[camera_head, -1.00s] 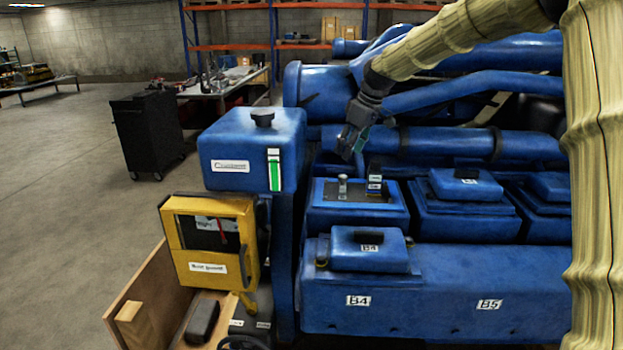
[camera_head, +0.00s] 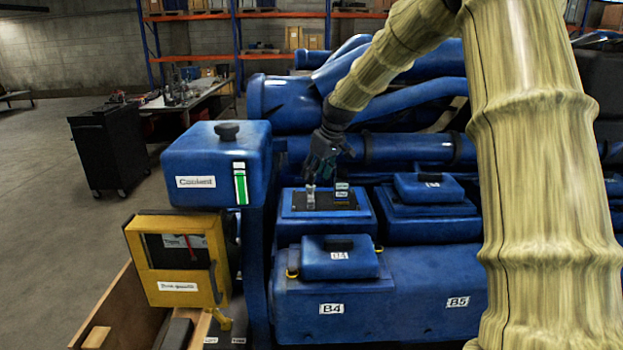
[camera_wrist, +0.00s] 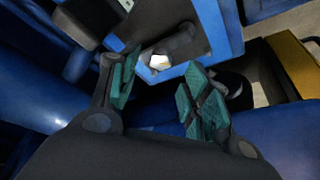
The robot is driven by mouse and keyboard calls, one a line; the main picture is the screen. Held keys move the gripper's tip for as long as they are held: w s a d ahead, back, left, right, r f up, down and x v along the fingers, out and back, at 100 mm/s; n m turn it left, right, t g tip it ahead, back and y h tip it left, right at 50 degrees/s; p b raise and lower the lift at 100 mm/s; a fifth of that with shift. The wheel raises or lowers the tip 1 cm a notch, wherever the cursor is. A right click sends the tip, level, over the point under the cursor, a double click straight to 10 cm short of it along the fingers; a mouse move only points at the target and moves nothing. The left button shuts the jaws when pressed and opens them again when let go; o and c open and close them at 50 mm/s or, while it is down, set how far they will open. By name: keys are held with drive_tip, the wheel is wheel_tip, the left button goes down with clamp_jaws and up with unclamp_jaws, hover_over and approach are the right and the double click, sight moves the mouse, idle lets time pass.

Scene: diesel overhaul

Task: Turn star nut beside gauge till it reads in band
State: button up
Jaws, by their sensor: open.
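A small silver upright post (camera_head: 310,196) stands on the dark top plate of a blue box on the engine. My gripper (camera_head: 324,172) is open, pointing down just above the post, apparently empty. In the wrist view, its teal-padded fingers (camera_wrist: 161,92) are spread apart. A bright pale piece (camera_wrist: 159,62), likely the post's top, shows beyond and between them.
A yellow gauge box (camera_head: 178,258) with a red needle hangs at the left, above an open wooden crate (camera_head: 115,305). A blue tank (camera_head: 212,160) with a black cap stands left of the post.

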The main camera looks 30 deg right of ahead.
sight(313, 187)
drive_tip(key=shift+p+x, duration=0.8)
drive_tip(key=shift+x, duration=1.4)
drive_tip(key=shift+w, duration=0.1)
drive_tip(key=shift+c, duration=0.5)
drive_tip(key=shift+a, duration=0.1)
drive_tip(key=c, duration=0.9)
